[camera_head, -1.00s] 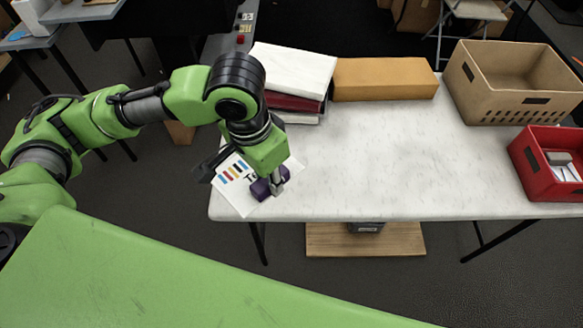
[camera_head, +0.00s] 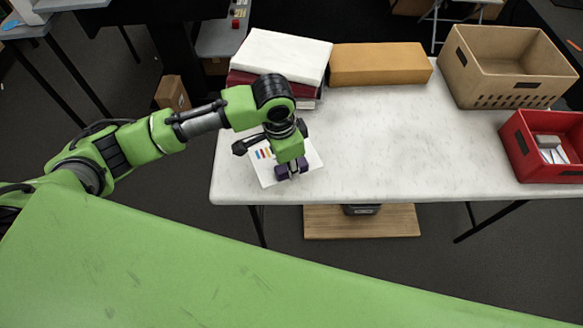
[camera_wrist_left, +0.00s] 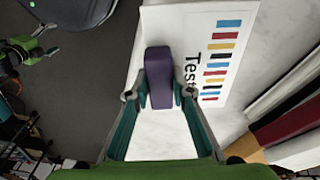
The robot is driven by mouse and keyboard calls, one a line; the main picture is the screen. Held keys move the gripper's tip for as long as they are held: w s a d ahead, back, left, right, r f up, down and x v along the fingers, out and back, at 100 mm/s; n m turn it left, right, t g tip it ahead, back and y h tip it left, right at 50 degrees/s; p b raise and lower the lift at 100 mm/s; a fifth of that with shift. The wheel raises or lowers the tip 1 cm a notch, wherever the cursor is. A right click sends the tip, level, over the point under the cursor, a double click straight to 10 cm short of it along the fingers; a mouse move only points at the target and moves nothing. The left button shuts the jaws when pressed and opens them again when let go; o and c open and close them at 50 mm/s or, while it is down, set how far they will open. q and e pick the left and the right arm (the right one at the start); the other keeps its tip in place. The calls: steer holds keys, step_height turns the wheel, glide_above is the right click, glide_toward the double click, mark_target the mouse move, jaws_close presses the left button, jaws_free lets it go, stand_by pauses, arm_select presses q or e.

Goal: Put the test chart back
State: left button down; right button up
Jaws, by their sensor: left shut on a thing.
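The test chart (camera_head: 308,158) is a white sheet with coloured bars and black lettering. It is over the front left corner area of the white table, below my left gripper (camera_head: 292,170). In the left wrist view the chart (camera_wrist_left: 180,22) shows its bars and part of the word "Test". My left gripper (camera_wrist_left: 160,97) is shut on a purple block (camera_wrist_left: 158,62), which overlaps the chart and hides part of it. The purple block also shows in the head view (camera_head: 281,173). I cannot tell whether the chart touches the table. My right gripper is not in view.
White and dark red stacked items (camera_head: 285,52) stand behind the chart on the table (camera_head: 400,150). An orange-brown box (camera_head: 380,64), a tan crate (camera_head: 490,75) and a red bin (camera_head: 530,158) stand along the back and right. The table's middle is clear.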

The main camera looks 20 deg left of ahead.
arm_select(q)
steer(key=shift+w+a+f, duration=0.1)
steer(key=shift+w+f, duration=0.8)
steer(key=shift+f, duration=0.15)
steer(key=shift+f+p, duration=0.3)
steer(key=shift+f, duration=1.3)
steer(key=c, duration=1.8)
jaws_free()
steer(key=shift+f, duration=0.1)
steer(key=r, duration=0.8)
steer(key=s+a+r, duration=0.1)
steer(key=r, duration=0.3)
steer(key=shift+a+r, duration=0.1)
